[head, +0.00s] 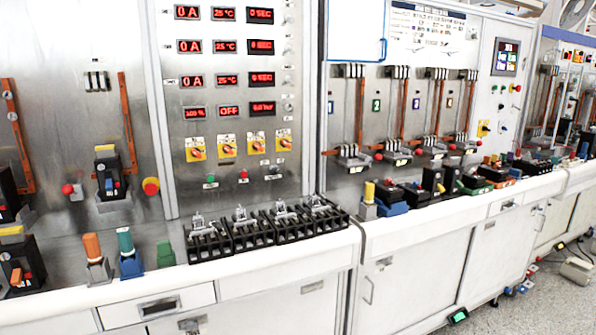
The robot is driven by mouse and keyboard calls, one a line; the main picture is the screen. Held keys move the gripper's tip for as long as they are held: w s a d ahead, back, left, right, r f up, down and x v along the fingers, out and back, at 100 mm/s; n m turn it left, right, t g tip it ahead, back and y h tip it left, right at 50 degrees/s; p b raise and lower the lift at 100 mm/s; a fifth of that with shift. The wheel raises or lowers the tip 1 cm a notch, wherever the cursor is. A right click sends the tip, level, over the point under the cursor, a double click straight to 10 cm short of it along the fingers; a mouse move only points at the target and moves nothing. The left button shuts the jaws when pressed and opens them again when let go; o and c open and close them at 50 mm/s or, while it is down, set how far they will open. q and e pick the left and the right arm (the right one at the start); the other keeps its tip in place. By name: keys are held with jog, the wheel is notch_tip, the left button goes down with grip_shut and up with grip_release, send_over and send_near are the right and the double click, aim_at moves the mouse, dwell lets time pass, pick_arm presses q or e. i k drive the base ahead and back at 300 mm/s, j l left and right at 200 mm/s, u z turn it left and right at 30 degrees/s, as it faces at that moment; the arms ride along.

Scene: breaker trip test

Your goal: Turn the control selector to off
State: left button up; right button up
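Several yellow square plates with orange rotary knobs sit in a row on the metal panel in the head view: a far-left selector (195,149), one beside it (227,146), a third (255,143) and a far-right selector (284,141). Their labels are too small to read, so I cannot tell which is the control selector or its setting. A separate small yellow selector (483,128) is on the panel further right. Neither of my grippers is in view.
Red digital displays (187,12) sit above the selectors, one reading OFF (229,111). Green (210,179) and red (243,175) buttons sit below. Black breakers (240,228) line the white bench (270,270).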

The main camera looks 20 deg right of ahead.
aim_at(274, 170)
jog(key=i+l, duration=0.1)
jog(key=l, duration=0.25)
jog(key=i+l+z, duration=0.1)
jog(key=l, duration=0.3)
jog(key=i+l, duration=0.1)
jog(key=l, duration=0.25)
jog(key=i+l+z, duration=0.1)
jog(key=l, duration=0.25)
jog(key=i+l, duration=0.1)
jog(key=l, duration=0.25)
jog(key=i+l+z, duration=0.1)
jog(key=l, duration=0.25)
